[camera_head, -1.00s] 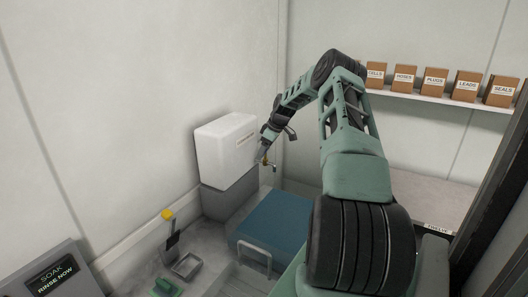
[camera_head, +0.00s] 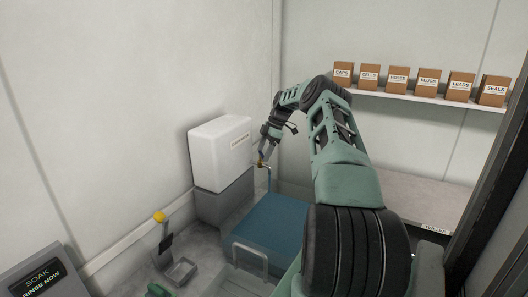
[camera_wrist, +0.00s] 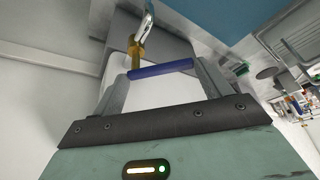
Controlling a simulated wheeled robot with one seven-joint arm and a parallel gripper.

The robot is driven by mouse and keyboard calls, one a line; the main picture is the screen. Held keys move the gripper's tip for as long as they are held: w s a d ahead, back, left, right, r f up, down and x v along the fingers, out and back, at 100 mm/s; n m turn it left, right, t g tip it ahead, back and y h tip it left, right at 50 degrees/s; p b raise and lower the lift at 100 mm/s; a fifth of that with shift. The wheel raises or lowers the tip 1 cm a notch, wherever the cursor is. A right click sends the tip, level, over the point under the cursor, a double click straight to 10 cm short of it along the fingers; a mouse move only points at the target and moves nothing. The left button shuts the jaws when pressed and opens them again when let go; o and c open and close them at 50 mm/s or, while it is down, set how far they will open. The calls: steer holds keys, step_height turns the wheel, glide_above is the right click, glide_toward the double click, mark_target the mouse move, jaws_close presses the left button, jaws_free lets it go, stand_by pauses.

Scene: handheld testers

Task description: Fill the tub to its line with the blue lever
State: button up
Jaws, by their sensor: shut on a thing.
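The blue lever (camera_wrist: 160,69) lies across between the fingertips of my gripper (camera_wrist: 160,80) in the wrist view. It is joined to a brass tap (camera_wrist: 136,52) with a shiny spout (camera_wrist: 148,18). My gripper also shows in the head view (camera_head: 263,157), shut at the tap beside the white tank (camera_head: 218,150). A thin blue streak (camera_head: 269,180) runs down below the tap. Under it is a broad blue surface (camera_head: 275,228), apparently in the tub. I cannot make out a fill line.
A grey display (camera_head: 35,280) at lower left reads "SOAK RINSE NOW". A yellow-knobbed lever (camera_head: 160,217) stands by a small metal tray (camera_head: 180,270). A shelf (camera_head: 420,98) with several labelled boxes is at the back right. My arm hides part of the middle.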

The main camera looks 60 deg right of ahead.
steer(key=shift+r, duration=0.1)
stand_by(0.3)
steer(key=o, duration=1.4)
steer(key=shift+p+v, duration=1.5)
steer(key=shift+v, duration=7.2)
